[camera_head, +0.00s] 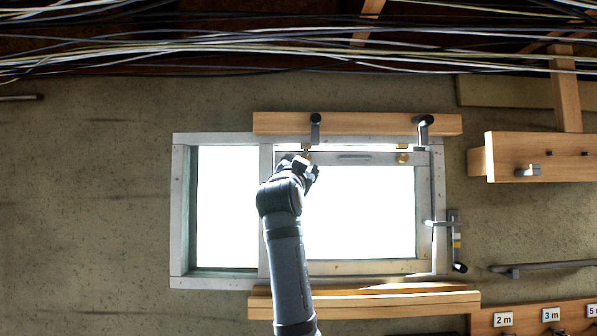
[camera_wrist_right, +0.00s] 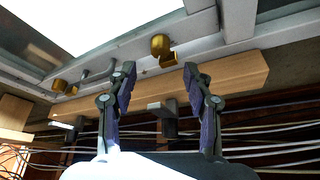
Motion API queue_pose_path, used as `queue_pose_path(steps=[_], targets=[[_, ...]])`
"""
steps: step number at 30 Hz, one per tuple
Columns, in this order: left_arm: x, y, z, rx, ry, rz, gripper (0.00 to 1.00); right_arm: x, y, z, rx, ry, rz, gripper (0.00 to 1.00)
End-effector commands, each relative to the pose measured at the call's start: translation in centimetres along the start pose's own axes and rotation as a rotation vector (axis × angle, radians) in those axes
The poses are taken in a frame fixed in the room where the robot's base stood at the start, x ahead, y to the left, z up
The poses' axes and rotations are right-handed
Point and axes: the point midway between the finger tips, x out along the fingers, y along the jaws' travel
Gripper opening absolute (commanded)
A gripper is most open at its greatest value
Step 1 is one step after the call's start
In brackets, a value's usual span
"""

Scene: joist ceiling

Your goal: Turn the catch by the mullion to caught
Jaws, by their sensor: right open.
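The window's white mullion (camera_head: 265,205) stands left of the bright sash. The brass catch by the mullion (camera_head: 307,157) sits at the sash's top rail, partly hidden by my gripper. In the right wrist view that catch (camera_wrist_right: 160,45) shows a round knob with a smaller brass piece beside it. I cannot tell its turned position. My right gripper (camera_head: 311,168) is at the sash's top left corner. In the wrist view its fingers (camera_wrist_right: 160,72) are open and empty, apart from the catch, which appears beyond and between the tips. My left gripper is out of view.
A second brass catch (camera_head: 402,157) sits further right on the top rail. A wooden board (camera_head: 365,122) with two dark posts runs above the window. Cables (camera_head: 300,50) hang across the ceiling. A wooden sill (camera_head: 390,300) lies below.

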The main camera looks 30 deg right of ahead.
Motion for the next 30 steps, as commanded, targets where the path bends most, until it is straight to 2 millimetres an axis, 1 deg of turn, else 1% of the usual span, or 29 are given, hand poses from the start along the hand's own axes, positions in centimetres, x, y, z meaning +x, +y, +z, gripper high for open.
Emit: queue_pose_path(steps=[1, 3, 6, 9, 13, 30], targets=[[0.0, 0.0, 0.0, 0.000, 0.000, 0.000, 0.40, -1.3, -0.1, 0.1, 0.003, 0.000, -0.003, 0.51], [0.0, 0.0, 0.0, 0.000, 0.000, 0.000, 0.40, -2.7, -0.1, 0.0, 0.003, -0.001, -0.003, 0.51], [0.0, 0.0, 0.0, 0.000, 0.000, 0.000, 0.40, -4.2, -0.1, 0.0, 0.002, -0.001, -0.002, 0.51], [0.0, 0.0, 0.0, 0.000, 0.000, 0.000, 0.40, -5.1, -0.1, 0.0, 0.002, 0.000, -0.002, 0.51], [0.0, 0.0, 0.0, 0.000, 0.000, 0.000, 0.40, -5.4, 0.0, -0.1, 0.000, 0.001, 0.000, 0.51], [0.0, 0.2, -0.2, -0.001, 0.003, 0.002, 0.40, -5.4, 0.0, -0.1, 0.000, 0.001, 0.000, 0.51]])
